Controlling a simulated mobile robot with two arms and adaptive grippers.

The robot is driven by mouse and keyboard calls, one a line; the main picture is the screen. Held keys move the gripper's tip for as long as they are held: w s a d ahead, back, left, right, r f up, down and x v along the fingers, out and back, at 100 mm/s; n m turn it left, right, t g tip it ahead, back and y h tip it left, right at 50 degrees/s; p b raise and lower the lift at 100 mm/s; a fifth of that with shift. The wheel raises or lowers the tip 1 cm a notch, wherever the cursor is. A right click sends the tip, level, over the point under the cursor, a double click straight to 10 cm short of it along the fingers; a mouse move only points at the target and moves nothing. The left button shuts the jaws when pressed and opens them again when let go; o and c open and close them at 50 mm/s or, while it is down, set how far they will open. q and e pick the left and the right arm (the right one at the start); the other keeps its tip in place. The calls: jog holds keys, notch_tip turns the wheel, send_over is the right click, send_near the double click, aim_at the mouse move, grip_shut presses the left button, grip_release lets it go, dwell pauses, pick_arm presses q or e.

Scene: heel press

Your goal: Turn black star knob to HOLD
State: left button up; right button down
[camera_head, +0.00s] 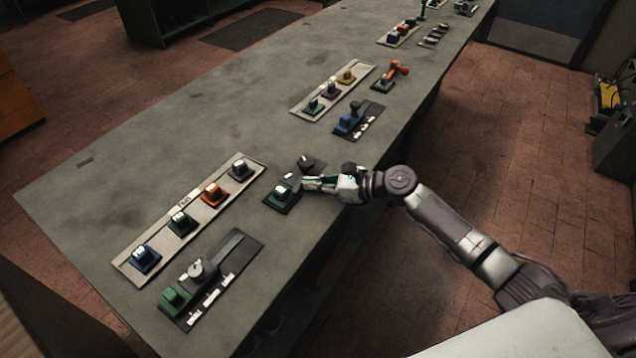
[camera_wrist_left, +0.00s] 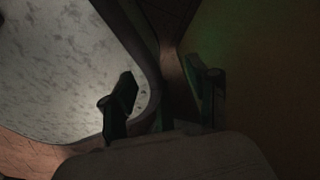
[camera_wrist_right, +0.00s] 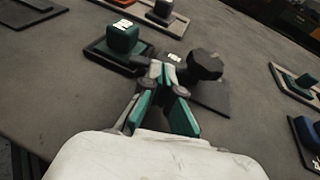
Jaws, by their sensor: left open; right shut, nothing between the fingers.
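The black star knob (camera_wrist_right: 205,65) is a dark many-sided cap on a dark plate. In the head view the knob (camera_head: 307,162) stands just behind my right gripper (camera_head: 306,183). In the right wrist view my right gripper (camera_wrist_right: 162,73) is shut and empty, with its tips just left of the knob. I cannot tell whether they touch it. A green block (camera_wrist_right: 122,38) with a white label sits on the same unit, left of the tips. A small white label (camera_wrist_right: 175,58) lies between block and knob, too small to read. My left gripper (camera_wrist_left: 165,88) is open and empty.
The long grey table (camera_head: 120,170) carries a strip of coloured blocks (camera_head: 212,192), a panel with a green block and round knob (camera_head: 195,270), and a blue-block panel (camera_head: 350,122). A red-orange lever (camera_head: 397,70) stands farther back. The table's left side is mostly clear.

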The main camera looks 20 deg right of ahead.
jog(key=m+p, duration=0.1)
jog(key=p, duration=0.1)
jog(key=a+t+h+p, duration=0.1)
jog(key=p, duration=0.2)
jog(key=a+m+t+h+p, duration=0.1)
jog(key=p, duration=0.2)
jog(key=shift+w+r+m, duration=0.3)
jog(key=shift+r, duration=0.1)
jog(key=shift+t+h+p, duration=0.3)
jog(key=shift+p, duration=0.25)
jog(key=shift+f+m, duration=0.25)
jog(key=shift+m, duration=0.05)
jog(key=shift+a, duration=0.1)
